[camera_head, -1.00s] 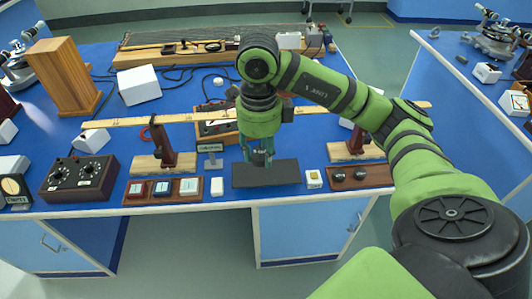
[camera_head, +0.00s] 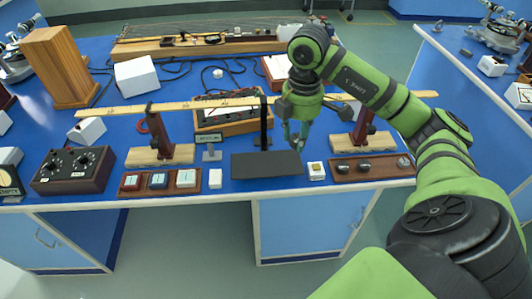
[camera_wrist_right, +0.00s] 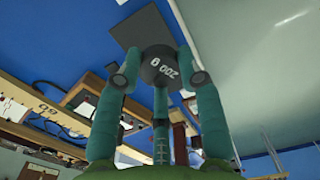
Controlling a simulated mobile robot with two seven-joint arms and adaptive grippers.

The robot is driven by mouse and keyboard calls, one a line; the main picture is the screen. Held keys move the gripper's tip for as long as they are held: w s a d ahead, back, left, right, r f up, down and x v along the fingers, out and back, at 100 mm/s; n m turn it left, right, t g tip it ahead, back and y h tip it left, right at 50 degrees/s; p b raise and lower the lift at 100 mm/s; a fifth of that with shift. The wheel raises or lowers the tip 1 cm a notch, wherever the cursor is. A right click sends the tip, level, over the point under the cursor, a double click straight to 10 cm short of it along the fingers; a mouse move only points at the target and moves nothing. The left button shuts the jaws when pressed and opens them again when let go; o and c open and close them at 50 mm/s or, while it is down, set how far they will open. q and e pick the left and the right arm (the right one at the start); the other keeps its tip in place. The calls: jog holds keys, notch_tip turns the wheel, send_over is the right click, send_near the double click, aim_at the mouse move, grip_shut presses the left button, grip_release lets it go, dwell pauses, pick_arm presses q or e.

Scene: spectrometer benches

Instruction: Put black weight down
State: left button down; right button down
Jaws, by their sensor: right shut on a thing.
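My right gripper (camera_head: 298,138) is in the head view, above the bench just right of the dark mat's back corner. In the right wrist view its teal fingers are shut on a black weight (camera_wrist_right: 163,68) marked 200 g. In the head view I cannot make out the weight between the fingers. The dark flat mat (camera_head: 267,165) lies bare near the front edge; a dark flat shape, likely the same mat, shows beyond the weight in the wrist view. A brown wooden tray (camera_head: 385,173) with several dark round weights is at right. My left gripper is not in view.
A long ruler beam (camera_head: 200,102) spans the bench behind the mat, with a red stand (camera_head: 157,130) at left and a black upright (camera_head: 263,125) near the middle. A small white block (camera_head: 316,171) lies between mat and tray. Coloured blocks (camera_head: 158,181) sit in a tray at left.

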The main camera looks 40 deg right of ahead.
jog(key=shift+w+a+f, duration=0.1)
jog(key=shift+w+a, duration=0.05)
jog(key=shift+w, duration=0.05)
jog(key=p, duration=0.3)
send_over(252, 165)
notch_tip(252, 165, down, 6)
jog(key=shift+s+f, duration=0.1)
jog(key=shift+f, duration=0.3)
notch_tip(252, 165, down, 3)
jog(key=shift+f+p, duration=0.15)
jog(key=shift+p, duration=0.6)
jog(key=shift+f, duration=0.35)
jog(key=shift+f, duration=0.15)
jog(key=c, duration=0.8)
grip_release()
